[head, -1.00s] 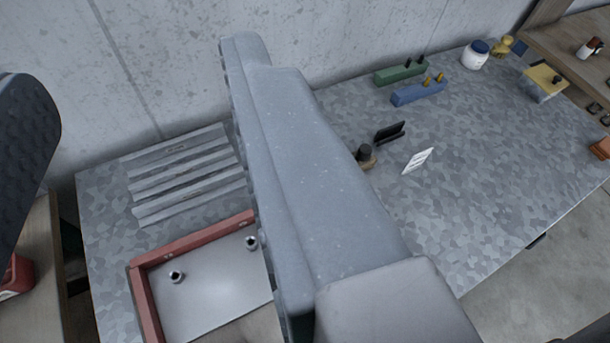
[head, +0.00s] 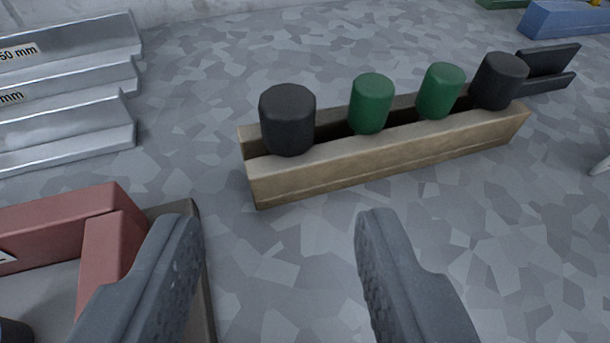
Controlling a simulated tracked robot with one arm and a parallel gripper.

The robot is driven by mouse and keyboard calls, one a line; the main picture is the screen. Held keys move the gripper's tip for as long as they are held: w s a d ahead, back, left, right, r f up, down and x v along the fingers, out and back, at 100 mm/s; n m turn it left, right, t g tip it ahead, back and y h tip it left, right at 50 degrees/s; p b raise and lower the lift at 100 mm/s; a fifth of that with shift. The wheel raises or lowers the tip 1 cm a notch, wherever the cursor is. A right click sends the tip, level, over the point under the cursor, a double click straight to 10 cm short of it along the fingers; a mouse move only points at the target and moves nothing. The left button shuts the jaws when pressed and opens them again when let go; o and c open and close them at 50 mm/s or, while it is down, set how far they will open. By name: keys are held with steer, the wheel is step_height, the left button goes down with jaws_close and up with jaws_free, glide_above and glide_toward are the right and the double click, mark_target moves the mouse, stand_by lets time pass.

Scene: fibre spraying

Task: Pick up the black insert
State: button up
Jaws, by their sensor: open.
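Two black inserts stand upright in a narrow wooden rack (head: 390,160). One black insert (head: 288,120) is at the rack's left end, the other black insert (head: 498,80) at its right end. Between them stand two green inserts, a left one (head: 371,104) and a right one (head: 440,91). The lower parts of all these inserts are hidden in the rack. My gripper (head: 280,225) is open and empty. Its two fingers are at the bottom of the view, in front of the rack's left part, and they appear apart from it.
A red-edged frame (head: 108,250) lies at the lower left, close to my left finger. Stepped metal bars (head: 65,95) with mm labels lie at the upper left. A black holder (head: 548,68) and a blue block (head: 565,18) are at the upper right.

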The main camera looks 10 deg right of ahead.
mark_target(289, 121)
steer(key=x, duration=0.7)
steer(key=shift+a+r+b, duration=0.1)
steer(key=shift+b, duration=0.3)
steer(key=shift+d+b+x, duration=0.2)
steer(key=shift+b+x, duration=0.5)
steer(key=shift+x, duration=2.3)
steer(key=shift+w, duration=0.25)
steer(key=c, duration=0.8)
